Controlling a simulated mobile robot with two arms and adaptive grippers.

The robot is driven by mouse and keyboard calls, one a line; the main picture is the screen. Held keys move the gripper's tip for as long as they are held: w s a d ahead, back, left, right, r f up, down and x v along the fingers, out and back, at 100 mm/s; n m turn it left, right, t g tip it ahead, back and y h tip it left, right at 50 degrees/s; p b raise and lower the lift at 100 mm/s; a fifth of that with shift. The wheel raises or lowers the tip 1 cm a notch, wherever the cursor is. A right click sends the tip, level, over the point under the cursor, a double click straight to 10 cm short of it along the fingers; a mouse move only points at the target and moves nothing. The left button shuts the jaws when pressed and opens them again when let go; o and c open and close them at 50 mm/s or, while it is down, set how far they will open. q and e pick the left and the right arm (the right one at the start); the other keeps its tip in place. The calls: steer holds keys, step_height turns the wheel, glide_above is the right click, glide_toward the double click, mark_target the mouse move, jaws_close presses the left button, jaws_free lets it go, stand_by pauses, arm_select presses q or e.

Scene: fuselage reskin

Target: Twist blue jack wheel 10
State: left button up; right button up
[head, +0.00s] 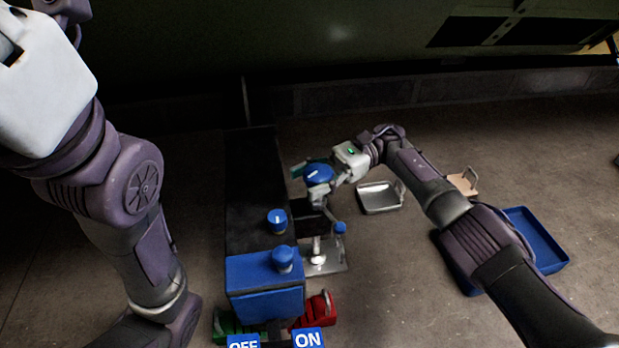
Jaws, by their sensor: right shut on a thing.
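A round blue jack wheel (319,173) with a white mark on top is at the middle of the head view. My right gripper (316,182) is shut on this wheel, with its fingers at the wheel's sides and its arm coming in from the right. Its wrist hides part of what is under the wheel. A second blue wheel (277,219) with a white mark stands nearer, on the dark beam. I cannot read a number on either wheel. My left arm shows at the left, but its gripper is out of view.
A blue box (265,288) with a blue knob (283,258) stands in front, above OFF and ON signs (308,339). A metal stand (328,262) is beside it. A grey tray (380,199) and a blue tray (540,245) lie at right. A dark green wall closes the back.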

mark_target(309, 175)
steer(key=shift+f, duration=0.1)
steer(key=o, duration=1.1)
steer(key=shift+c, duration=0.2)
step_height(309, 175, up, 10)
steer(key=shift+o, duration=0.4)
